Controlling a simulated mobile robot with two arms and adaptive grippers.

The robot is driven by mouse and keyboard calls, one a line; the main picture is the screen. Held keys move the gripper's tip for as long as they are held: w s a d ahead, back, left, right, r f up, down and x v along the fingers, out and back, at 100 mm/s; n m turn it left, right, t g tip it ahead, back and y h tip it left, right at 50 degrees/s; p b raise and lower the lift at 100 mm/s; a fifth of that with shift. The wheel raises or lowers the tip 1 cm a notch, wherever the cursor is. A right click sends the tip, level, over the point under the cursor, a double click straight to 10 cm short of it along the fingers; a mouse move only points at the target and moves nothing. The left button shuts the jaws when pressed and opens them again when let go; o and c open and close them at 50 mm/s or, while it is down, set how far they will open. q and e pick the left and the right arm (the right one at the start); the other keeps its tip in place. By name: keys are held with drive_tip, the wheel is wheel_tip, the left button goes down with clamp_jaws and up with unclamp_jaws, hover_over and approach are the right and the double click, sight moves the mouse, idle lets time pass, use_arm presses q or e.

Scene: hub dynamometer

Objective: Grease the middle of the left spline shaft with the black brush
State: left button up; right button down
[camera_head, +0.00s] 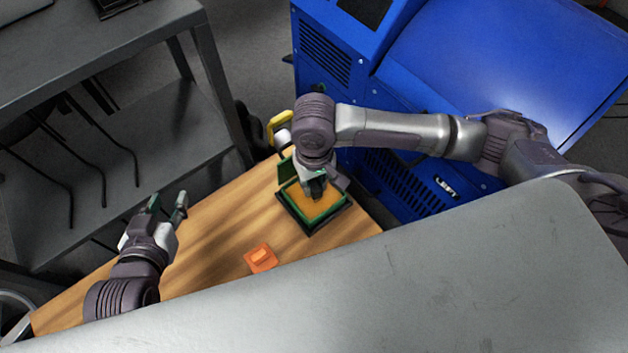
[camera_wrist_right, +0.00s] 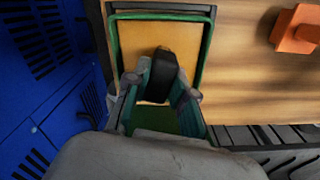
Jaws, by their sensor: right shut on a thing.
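A green-rimmed box with an orange-yellow fill (camera_head: 328,216) stands on the wooden table, its green lid (camera_head: 286,168) raised at the back. It also shows in the right wrist view (camera_wrist_right: 208,40). My right gripper (camera_head: 317,190) is over the box, pointing down. In the right wrist view it (camera_wrist_right: 160,95) is shut on the black brush (camera_wrist_right: 158,68), which is over the fill; whether it touches cannot be told. My left gripper (camera_head: 167,206) is open and empty above the table's left part. I cannot make out a spline shaft in either view.
An orange block (camera_head: 260,258) lies on the wooden table (camera_head: 215,245), left of the box. A blue machine (camera_head: 440,60) stands behind and to the right. A dark shelf (camera_head: 120,150) stands at the left. A yellow handle (camera_head: 275,127) is behind the box.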

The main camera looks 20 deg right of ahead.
use_arm(q)
drive_tip(key=shift+s+a+f+g, duration=0.2)
drive_tip(key=shift+s+f+g, duration=0.2)
drive_tip(key=shift+f, duration=0.1)
use_arm(e)
drive_tip(key=shift+s+f, duration=0.1)
drive_tip(key=shift+f, duration=0.05)
idle(1.5)
idle(0.4)
